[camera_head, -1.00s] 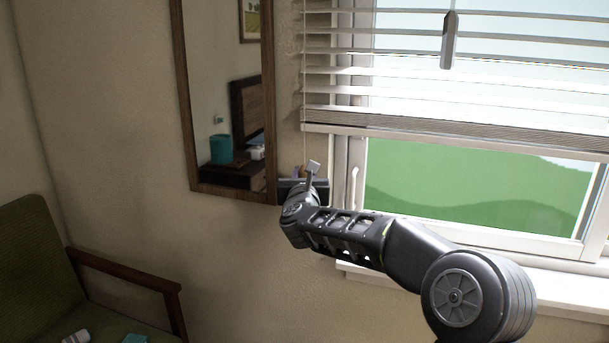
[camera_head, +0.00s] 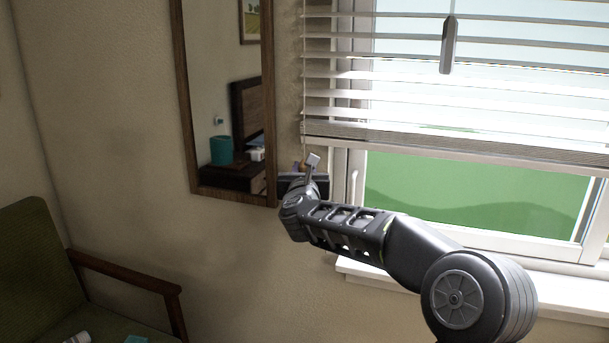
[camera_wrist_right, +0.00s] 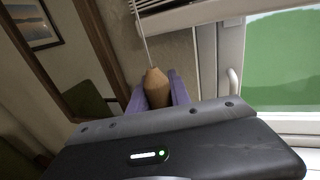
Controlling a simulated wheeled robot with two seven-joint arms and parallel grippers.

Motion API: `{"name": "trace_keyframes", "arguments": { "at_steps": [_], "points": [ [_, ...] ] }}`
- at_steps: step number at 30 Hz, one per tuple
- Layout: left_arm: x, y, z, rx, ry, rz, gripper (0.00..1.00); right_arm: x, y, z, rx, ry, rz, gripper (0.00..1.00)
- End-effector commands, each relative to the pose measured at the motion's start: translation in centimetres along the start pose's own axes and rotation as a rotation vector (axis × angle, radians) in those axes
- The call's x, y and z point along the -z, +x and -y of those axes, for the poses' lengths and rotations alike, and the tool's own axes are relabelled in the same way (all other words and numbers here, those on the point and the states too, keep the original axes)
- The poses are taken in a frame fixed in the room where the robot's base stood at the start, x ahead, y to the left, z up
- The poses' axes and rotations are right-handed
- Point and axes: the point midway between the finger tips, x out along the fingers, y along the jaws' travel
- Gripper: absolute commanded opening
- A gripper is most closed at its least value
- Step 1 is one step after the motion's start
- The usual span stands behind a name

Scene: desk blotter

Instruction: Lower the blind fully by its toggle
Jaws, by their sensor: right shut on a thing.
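The blind (camera_head: 440,92) hangs partway down the window, its bottom rail (camera_head: 450,142) slanting in the head view and clear glass below it. The toggle (camera_wrist_right: 156,86), a tan tapered piece on a thin cord (camera_wrist_right: 141,35), shows in the right wrist view. My right gripper (camera_wrist_right: 156,92) is shut on it, one purple finger on each side. In the head view my right gripper (camera_head: 298,167) is at the blind's lower left corner, mostly hidden by my wrist, and the toggle cannot be made out there. My left gripper is not in view.
A wood-framed mirror (camera_head: 272,100) hangs just left of my right gripper. The window handle (camera_head: 352,187) and white sill (camera_head: 440,287) are to its right. A grey wand (camera_head: 448,45) hangs before the slats. A green armchair (camera_head: 35,250) stands at lower left.

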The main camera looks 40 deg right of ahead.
Motion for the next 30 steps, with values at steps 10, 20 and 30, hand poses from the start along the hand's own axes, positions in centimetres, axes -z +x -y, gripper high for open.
{"name": "trace_keyframes", "arguments": {
  "at_steps": [10, 20, 30],
  "points": [
    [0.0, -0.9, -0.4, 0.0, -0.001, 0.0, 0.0, -2.8, -0.1, 0.0, -0.001, 0.001, 0.007, 0.0],
    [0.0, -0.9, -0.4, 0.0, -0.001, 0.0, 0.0, -2.8, 0.0, 0.0, 0.0, 0.0, 0.006, 0.43],
    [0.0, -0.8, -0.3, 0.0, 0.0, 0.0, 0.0, -2.6, -0.2, 0.0, -0.001, 0.0, 0.005, 0.46]
  ]
}}
